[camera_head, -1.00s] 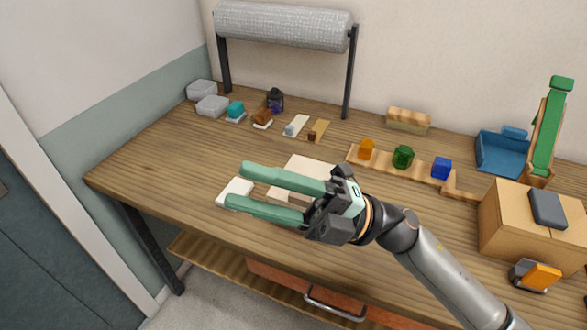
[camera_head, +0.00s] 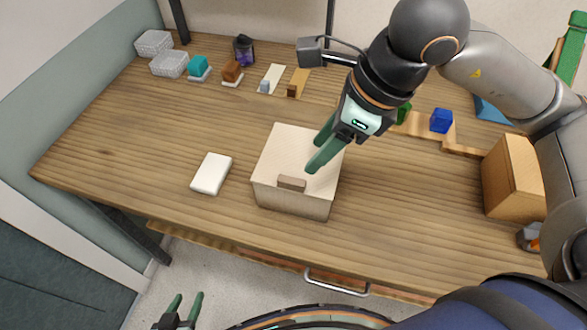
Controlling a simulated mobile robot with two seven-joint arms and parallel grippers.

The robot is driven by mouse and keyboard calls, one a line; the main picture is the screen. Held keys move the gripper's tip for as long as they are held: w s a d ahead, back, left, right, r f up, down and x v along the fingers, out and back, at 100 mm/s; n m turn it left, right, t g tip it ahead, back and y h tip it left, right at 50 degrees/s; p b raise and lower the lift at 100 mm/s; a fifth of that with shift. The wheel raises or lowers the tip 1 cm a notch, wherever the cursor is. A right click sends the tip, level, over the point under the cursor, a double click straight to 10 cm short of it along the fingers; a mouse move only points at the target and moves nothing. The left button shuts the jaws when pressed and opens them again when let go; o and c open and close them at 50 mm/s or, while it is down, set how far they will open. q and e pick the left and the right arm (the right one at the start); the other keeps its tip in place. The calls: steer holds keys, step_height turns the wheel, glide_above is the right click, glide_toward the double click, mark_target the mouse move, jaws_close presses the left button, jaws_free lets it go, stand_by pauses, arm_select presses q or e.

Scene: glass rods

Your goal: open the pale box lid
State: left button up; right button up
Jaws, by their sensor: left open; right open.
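The pale box (camera_head: 292,202) stands near the front middle of the table. Its flat pale lid (camera_head: 285,148) lies shut on top, with a small brown tab (camera_head: 291,183) at the front edge. My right gripper (camera_head: 314,157) is open, its two green fingers over the right part of the lid, behind and right of the tab. I cannot tell whether the fingers touch the lid. My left gripper (camera_head: 186,297) is open and empty at the bottom left, off the table in front of its edge.
A white slab (camera_head: 211,173) lies left of the box. Several small items and clear tubs (camera_head: 169,63) stand at the back left. A blue cube (camera_head: 441,120) and a cardboard box (camera_head: 513,178) are at the right. A drawer handle (camera_head: 336,283) juts below the table front.

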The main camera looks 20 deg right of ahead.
mark_target(292, 180)
steer(key=x, duration=1)
jaws_close()
stand_by(1.2)
